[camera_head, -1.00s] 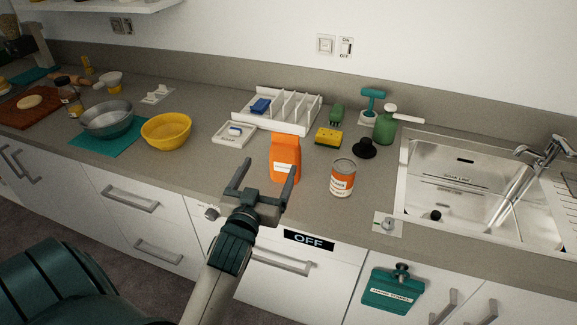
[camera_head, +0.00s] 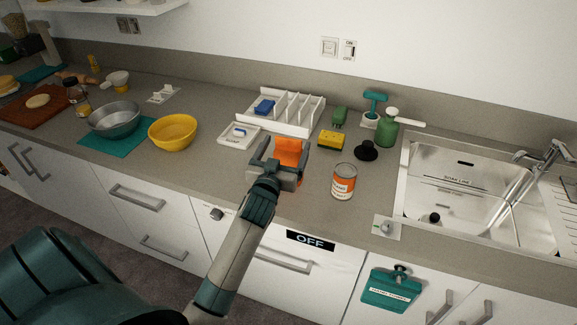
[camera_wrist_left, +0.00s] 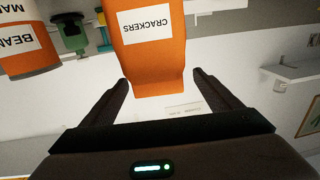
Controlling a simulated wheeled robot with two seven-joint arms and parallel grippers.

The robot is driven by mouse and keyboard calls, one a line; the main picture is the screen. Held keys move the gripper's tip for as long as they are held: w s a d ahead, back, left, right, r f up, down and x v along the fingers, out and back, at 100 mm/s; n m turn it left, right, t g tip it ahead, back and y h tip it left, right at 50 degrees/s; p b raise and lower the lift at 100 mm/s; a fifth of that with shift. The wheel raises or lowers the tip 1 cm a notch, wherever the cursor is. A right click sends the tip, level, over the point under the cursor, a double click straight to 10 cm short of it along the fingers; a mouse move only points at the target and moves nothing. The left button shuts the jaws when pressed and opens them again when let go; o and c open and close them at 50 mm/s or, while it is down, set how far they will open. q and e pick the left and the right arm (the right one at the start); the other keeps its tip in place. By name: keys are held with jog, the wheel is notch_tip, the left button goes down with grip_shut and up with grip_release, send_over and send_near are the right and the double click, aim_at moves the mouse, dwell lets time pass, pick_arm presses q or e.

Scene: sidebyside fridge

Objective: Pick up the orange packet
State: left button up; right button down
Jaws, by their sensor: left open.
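The orange packet (camera_head: 289,150) stands upright on the counter, its lower part hidden behind my left gripper (camera_head: 284,151) in the head view. In the left wrist view the packet (camera_wrist_left: 150,65) shows a white label reading CRACKERS, upside down. My left gripper (camera_wrist_left: 158,85) is open, its two fingers on either side of the packet's near end, with gaps between fingers and packet. It is not shut on anything. My right gripper is not in view.
An orange and white can (camera_head: 343,182) stands close to the right of the packet. A white rack (camera_head: 318,118), a soap dish (camera_head: 238,136) and a yellow sponge (camera_head: 331,139) lie behind. A yellow bowl (camera_head: 173,133) is left; the sink (camera_head: 460,190) is right.

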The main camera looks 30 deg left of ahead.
pick_arm(q)
jog(key=shift+w, duration=0.15)
jog(key=shift+w+a+r+p, duration=0.1)
jog(key=shift+w+r+p, duration=0.1)
jog(key=shift+w+p, duration=0.3)
jog(key=p+x, duration=0.1)
jog(key=x, duration=0.1)
jog(key=shift+w, duration=0.4)
jog(key=shift+w+a+f+p, duration=0.1)
jog(key=shift+w+p, duration=0.1)
jog(key=shift+w, duration=0.1)
jog(key=shift+w+a+f+p, duration=0.1)
jog(key=shift+w+a+p, duration=0.1)
jog(key=shift+w, duration=0.15)
jog(key=shift+d, duration=0.1)
jog(key=shift+r, duration=0.1)
jog(key=c, duration=1.6)
jog(key=shift+c, duration=0.2)
